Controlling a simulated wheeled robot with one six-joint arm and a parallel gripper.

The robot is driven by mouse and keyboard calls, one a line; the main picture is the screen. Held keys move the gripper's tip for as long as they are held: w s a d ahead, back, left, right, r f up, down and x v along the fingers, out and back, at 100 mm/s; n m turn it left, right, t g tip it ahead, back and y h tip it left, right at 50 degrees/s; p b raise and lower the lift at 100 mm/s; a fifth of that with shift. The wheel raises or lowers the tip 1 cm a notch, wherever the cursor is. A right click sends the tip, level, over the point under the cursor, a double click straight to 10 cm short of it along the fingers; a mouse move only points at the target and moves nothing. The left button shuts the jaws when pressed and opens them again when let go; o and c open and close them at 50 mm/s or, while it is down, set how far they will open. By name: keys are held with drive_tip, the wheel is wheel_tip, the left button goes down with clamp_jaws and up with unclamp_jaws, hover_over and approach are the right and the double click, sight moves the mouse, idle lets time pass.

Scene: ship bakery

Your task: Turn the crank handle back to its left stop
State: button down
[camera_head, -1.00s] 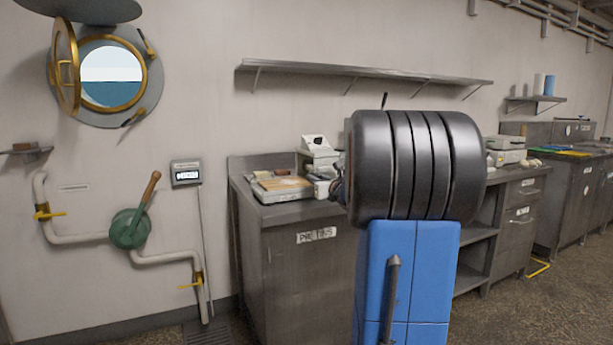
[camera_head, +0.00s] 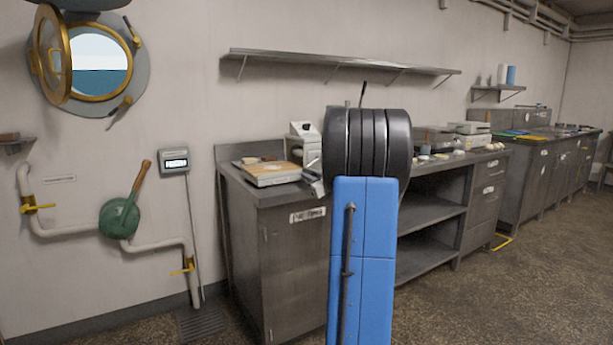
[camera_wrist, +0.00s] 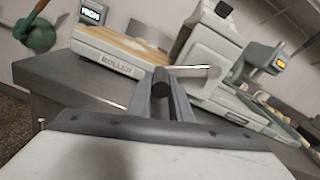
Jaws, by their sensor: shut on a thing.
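The crank handle shows in the wrist view as a dark round grip (camera_wrist: 161,80) on a pale metal crank arm (camera_wrist: 198,72), which reaches right in front of a white machine (camera_wrist: 207,55). My gripper (camera_wrist: 162,87) has its two grey fingers closed around the dark grip. The crank arm lies nearly level in the tilted wrist picture. In the head view the white machine (camera_head: 303,143) stands on the steel counter, partly behind my arm. My arm hides the crank grip and most of my gripper there.
A green pump (camera_head: 119,217) with a wooden lever is on the wall at left. A long shelf (camera_head: 340,66) runs above. Floor at right is clear.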

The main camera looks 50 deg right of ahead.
drive_tip(key=shift+d+r, duration=0.15)
drive_tip(key=c, duration=1.6)
unclamp_jaws()
drive_tip(key=v, duration=1.7)
drive_tip(key=shift+s, duration=0.25)
